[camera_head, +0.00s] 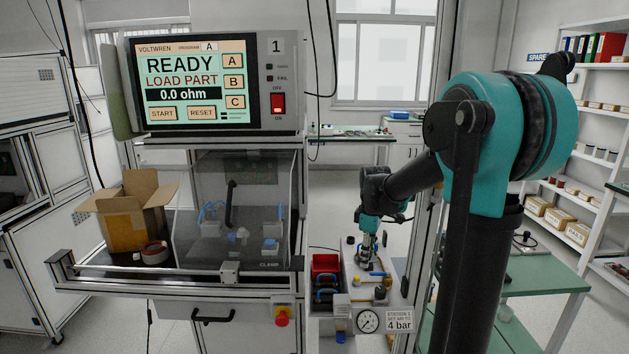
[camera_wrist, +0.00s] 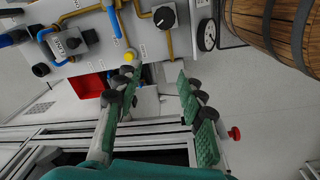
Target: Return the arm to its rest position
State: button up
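My gripper (camera_head: 367,254) hangs at the end of my teal and black arm, above the pneumatic panel area to the right of the test station. In the wrist view my gripper (camera_wrist: 158,75) has its two green-padded fingers spread apart. Nothing is between them. A pipe and a wall-like surface show behind the gap. The arm is reached out forward, with the gripper pointing down in the head view.
The test station's screen (camera_head: 195,78) reads READY, LOAD PART. A clear guard (camera_head: 215,190) fronts the station. A cardboard box (camera_head: 125,225) stands at left. A red bin (camera_head: 325,265) and a gauge (camera_head: 367,321) are near my gripper. A wooden barrel (camera_wrist: 270,30) shows in the wrist view.

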jog(key=s+d+f+m+t, duration=0.1)
jog(key=s+f+m, duration=0.3)
jog(key=s, duration=0.6)
jog(key=s+d+f+m+t, duration=0.2)
jog(key=s+f+m, duration=0.3)
jog(key=s+m, duration=0.4)
jog(key=shift+s+f, duration=0.15)
jog(key=shift+s, duration=0.95)
jog(key=shift+d, duration=0.1)
jog(key=shift+c, duration=0.4)
